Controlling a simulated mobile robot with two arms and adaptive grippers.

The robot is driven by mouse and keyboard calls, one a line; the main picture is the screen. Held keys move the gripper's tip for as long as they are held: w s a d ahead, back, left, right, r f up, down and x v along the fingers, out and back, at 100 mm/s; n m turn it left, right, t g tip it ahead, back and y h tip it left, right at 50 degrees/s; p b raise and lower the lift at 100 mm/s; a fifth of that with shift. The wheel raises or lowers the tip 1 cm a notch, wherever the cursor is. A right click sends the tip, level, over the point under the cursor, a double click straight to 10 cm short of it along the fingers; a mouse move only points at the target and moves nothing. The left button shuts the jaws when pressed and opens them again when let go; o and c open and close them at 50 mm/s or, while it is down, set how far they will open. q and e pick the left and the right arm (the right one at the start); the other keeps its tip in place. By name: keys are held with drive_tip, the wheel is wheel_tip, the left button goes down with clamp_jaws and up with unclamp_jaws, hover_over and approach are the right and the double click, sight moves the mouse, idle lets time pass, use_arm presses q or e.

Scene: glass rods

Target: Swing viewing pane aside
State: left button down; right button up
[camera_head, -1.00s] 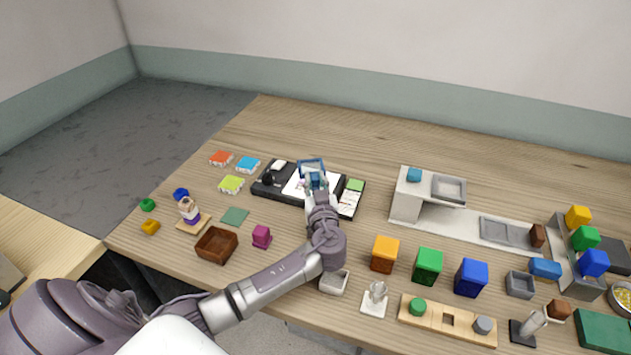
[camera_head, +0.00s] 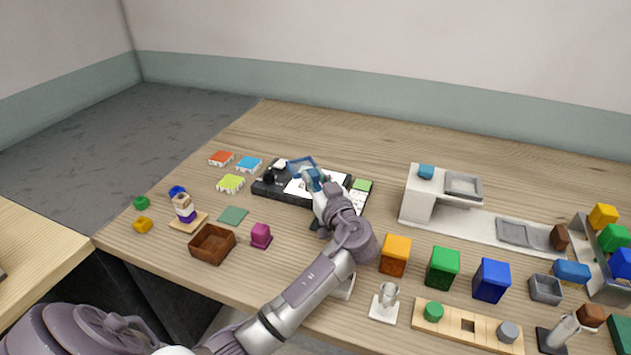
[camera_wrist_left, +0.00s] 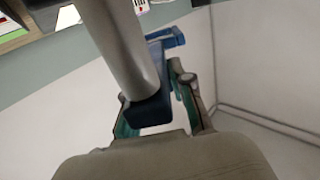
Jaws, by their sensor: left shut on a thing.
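The viewing pane appears as a blue frame (camera_head: 302,163) above the black tray (camera_head: 268,190), tilted, near the tray's far edge. My left gripper (camera_head: 313,180) is shut on a blue part of it. In the left wrist view, the blue pane piece (camera_wrist_left: 167,38) shows behind a grey cylinder that crosses the picture, and a dark blue block (camera_wrist_left: 150,110) sits between the fingers (camera_wrist_left: 158,105). White sheets lie on the tray under the frame. My gripper and arm hide part of the tray's front. My right gripper is not in view.
Orange (camera_head: 395,254), green (camera_head: 442,267) and blue (camera_head: 491,279) blocks stand right of my arm. A magenta block (camera_head: 261,235) and brown box (camera_head: 213,244) stand left. The table behind the tray is clear.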

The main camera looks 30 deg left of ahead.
sight(314, 175)
use_arm(q)
drive_tip(key=c, duration=1)
unclamp_jaws()
wheel_tip(314, 175, up, 10)
drive_tip(key=shift+r, duration=0.1)
